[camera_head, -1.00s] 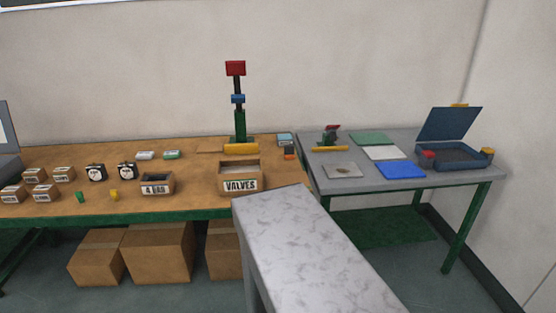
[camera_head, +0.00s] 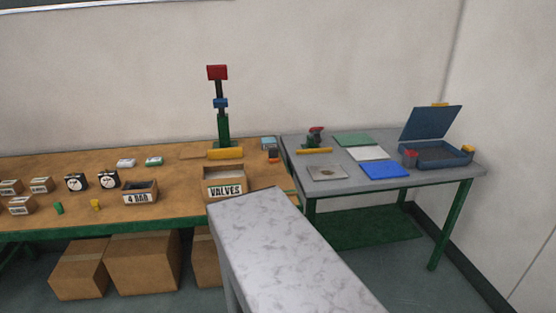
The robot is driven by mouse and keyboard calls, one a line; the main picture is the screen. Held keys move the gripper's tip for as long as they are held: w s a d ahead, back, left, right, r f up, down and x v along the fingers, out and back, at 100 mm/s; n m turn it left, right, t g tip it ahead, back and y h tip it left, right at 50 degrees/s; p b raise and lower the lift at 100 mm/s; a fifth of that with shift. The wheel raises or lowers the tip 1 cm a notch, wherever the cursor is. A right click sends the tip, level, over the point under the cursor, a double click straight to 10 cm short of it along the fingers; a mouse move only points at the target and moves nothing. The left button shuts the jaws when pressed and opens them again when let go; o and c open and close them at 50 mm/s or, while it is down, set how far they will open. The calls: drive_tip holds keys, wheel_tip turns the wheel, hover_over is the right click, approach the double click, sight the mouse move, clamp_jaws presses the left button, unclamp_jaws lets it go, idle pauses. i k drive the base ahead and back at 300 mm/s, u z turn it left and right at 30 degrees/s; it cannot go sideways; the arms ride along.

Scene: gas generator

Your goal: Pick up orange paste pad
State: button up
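A small orange piece (camera_head: 273,160) lies near the right edge of the wooden bench (camera_head: 180,188), just in front of a small dark item. It may be the orange paste pad, but it is too small to tell for sure. A teal pad-like item (camera_head: 268,142) lies just behind it. My gripper is not in view.
A pale marbled surface (camera_head: 290,250) stands close in front. A "VALVES" bin (camera_head: 225,191) and green post (camera_head: 223,130) stand left of the orange piece. The grey table (camera_head: 330,187) at right holds coloured sheets, a small device and an open blue case (camera_head: 435,157).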

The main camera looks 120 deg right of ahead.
sight(273, 158)
drive_tip(key=u, duration=0.85)
drive_tip(key=k, duration=1.9)
drive_tip(key=z, duration=2.15)
